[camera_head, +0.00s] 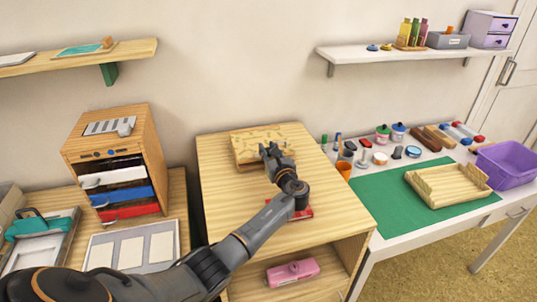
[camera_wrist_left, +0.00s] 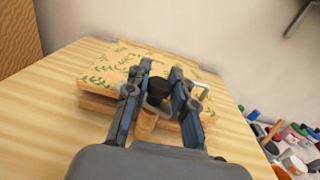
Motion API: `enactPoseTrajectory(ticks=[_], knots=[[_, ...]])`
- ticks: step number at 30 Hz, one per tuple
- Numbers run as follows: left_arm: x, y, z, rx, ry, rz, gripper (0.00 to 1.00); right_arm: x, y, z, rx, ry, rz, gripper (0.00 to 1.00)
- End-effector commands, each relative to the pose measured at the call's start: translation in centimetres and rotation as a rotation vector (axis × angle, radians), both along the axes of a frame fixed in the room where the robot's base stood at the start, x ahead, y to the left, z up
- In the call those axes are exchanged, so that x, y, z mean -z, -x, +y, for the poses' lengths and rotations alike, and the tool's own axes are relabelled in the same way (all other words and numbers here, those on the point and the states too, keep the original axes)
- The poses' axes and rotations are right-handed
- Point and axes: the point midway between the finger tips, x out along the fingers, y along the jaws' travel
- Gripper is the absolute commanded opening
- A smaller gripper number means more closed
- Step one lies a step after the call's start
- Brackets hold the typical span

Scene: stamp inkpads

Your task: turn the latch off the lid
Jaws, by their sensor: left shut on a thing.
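A low wooden box with a leaf-patterned lid (camera_head: 250,137) sits on top of the light wood cabinet, near its back. The lid (camera_wrist_left: 112,72) also shows in the left wrist view. A dark knob (camera_wrist_left: 158,87) with a light wooden piece (camera_wrist_left: 146,122) below it, seemingly the latch, lies at the lid's near side. My left gripper (camera_head: 270,150) is over the front of the box. In the left wrist view its fingers (camera_wrist_left: 161,78) are closed around the dark knob. The fingers hide part of the latch and lid. My right gripper is not in view.
A red item (camera_head: 302,213) lies on the cabinet top (camera_head: 230,200) beside my arm. A pink case (camera_head: 292,271) is on the shelf below. A drawer box (camera_head: 112,160) stands left. A white table with a green mat (camera_head: 395,215), wooden tray (camera_head: 447,203) and purple basket (camera_head: 508,165) is right.

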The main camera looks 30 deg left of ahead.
Motion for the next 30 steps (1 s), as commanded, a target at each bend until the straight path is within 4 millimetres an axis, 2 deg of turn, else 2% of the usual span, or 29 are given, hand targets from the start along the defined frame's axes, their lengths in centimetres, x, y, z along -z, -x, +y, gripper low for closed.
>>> enactPoseTrajectory(ticks=[1, 3, 12, 19, 30], knots=[[0.5, -0.2, -0.2, -0.038, 0.002, -0.003, 0.00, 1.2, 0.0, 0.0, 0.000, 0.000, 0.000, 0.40], [0.5, -0.2, -0.2, -0.093, 0.002, -0.002, 0.00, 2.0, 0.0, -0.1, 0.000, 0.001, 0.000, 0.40], [0.4, -0.1, -0.1, -0.271, 0.000, -0.001, 0.00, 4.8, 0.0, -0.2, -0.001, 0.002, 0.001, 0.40], [0.2, 0.0, -0.1, -0.334, 0.001, 0.000, 0.00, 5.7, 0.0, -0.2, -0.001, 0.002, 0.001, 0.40], [0.1, 0.0, 0.0, -0.350, 0.001, 0.000, 0.00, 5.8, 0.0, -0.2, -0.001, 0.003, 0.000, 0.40]])
